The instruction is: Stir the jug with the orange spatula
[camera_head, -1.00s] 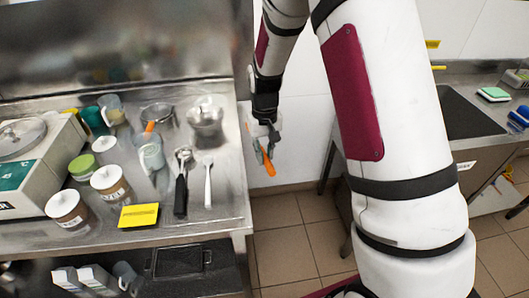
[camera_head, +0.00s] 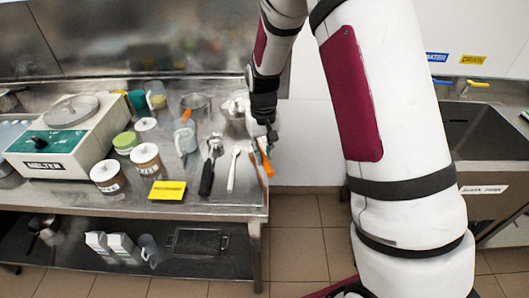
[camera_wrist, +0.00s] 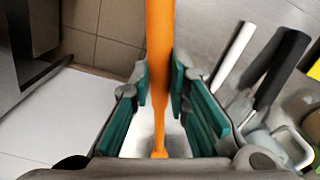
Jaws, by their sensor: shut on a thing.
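My gripper (camera_head: 266,145) is shut on the orange spatula (camera_head: 265,160), at the right edge of the steel worktop. In the wrist view the spatula (camera_wrist: 160,35) runs between the green finger pads of my gripper (camera_wrist: 160,90); its far end is out of view or hidden. A pale, see-through jug (camera_head: 186,141) stands on the worktop to the left, apart from my gripper. Something orange (camera_head: 186,115) shows at the jug's top; I cannot tell what it is. A jug-like rim (camera_wrist: 296,147) shows at the right of the wrist view.
A black-handled utensil (camera_head: 207,177) and a white one (camera_head: 233,170) lie between the jug and my gripper. Labelled tubs (camera_head: 107,177), a yellow block (camera_head: 167,190) and the melter (camera_head: 60,141) are further left. Floor (camera_head: 300,225) is clear right of the worktop.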

